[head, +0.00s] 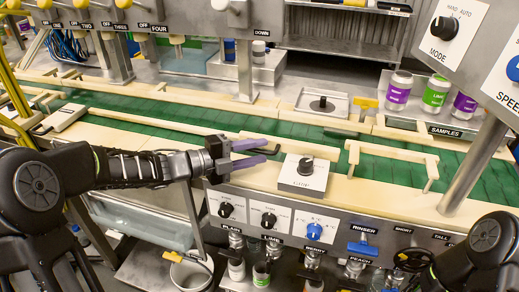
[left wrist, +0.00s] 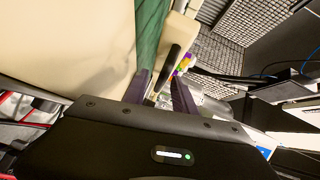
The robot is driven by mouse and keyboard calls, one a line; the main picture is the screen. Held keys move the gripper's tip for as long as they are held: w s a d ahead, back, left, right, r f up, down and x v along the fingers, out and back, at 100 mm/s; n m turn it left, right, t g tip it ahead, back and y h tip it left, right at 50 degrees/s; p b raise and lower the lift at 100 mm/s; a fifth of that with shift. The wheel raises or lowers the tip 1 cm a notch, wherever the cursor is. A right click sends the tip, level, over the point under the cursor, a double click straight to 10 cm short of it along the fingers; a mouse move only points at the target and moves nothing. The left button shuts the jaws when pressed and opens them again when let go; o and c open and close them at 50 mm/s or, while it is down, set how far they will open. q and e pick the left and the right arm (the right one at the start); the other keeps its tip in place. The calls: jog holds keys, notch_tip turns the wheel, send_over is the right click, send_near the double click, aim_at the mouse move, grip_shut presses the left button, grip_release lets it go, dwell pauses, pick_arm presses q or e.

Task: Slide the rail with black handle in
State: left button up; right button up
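My left gripper (head: 250,153) is open, with two purple fingers pointing right over the front edge of the green conveyor. A black handle (head: 270,150) shows by its fingertips. In the left wrist view, the black handle (left wrist: 172,58) stands just beyond and between the open fingertips (left wrist: 160,88); I cannot tell whether they touch it. A cream rail (head: 300,147) runs along the belt's near side beside the handle; how the two join is partly hidden by the gripper. My right arm shows at the lower right, but its gripper is out of view.
A white box with a black knob (head: 303,175) stands just right of the gripper. The green belt (head: 200,125) lies beyond it. A cream bracket (head: 392,158) and a steel post (head: 475,165) stand farther right. Sample cans (head: 436,93) stand at the back.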

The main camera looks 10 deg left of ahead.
pick_arm(q)
jog(key=shift+w+d, duration=0.3)
jog(key=shift+d, duration=0.1)
jog(key=shift+c, duration=0.3)
grip_shut()
jog(key=shift+f, duration=0.1)
dwell(0.8)
